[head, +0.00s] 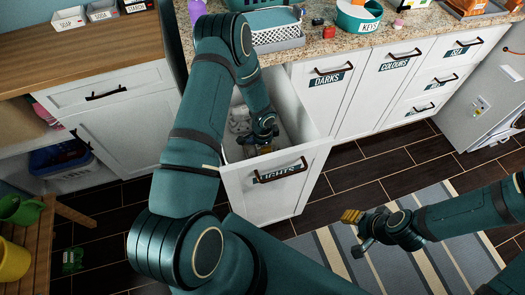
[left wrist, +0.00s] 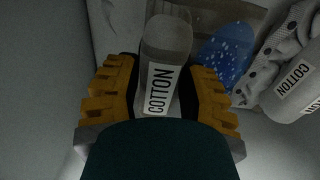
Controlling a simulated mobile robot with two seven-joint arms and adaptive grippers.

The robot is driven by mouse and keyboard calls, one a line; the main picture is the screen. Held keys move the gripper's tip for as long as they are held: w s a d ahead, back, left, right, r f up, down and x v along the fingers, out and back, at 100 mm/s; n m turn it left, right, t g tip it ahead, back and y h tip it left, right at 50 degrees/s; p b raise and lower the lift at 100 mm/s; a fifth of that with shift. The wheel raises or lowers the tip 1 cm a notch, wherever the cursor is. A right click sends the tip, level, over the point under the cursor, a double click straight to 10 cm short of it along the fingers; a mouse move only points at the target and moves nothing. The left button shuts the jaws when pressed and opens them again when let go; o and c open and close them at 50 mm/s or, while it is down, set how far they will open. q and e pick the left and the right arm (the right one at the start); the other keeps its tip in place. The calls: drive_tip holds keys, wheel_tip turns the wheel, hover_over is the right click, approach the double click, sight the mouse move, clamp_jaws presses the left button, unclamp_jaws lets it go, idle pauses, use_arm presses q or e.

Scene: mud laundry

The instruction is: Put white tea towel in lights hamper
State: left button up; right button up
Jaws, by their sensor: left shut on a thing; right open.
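The lights hamper (head: 282,197) is a white pull-out drawer at lower centre, open, with a LIGHTS label partly hidden behind its handle. My left arm reaches down into it, and my left gripper (head: 262,137) is inside its opening. In the left wrist view, my left gripper (left wrist: 160,83) is shut on a plain pale roll tagged COTTON (left wrist: 165,40), which fits the white tea towel. My right gripper (head: 358,232) is open and empty above the striped rug.
The closed DARKS (head: 330,105) and COLOURS (head: 390,90) fronts stand right of the hamper. A teal KEYS bowl (head: 359,15) and a grey basket (head: 274,38) sit on the granite counter. A wooden bench (head: 45,225) is at left. The striped rug (head: 335,250) has free room.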

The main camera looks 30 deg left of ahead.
use_arm(q)
drive_tip(key=shift+f, duration=1.7)
drive_tip(key=shift+f+b, duration=0.1)
drive_tip(key=shift+b, duration=0.3)
drive_tip(key=shift+f, duration=0.15)
drive_tip(key=o, duration=1.1)
drive_tip(key=shift+o, duration=0.2)
drive_tip(key=shift+r, duration=0.3)
wheel_tip(320, 180, up, 12)
drive_tip(key=shift+p, duration=1.1)
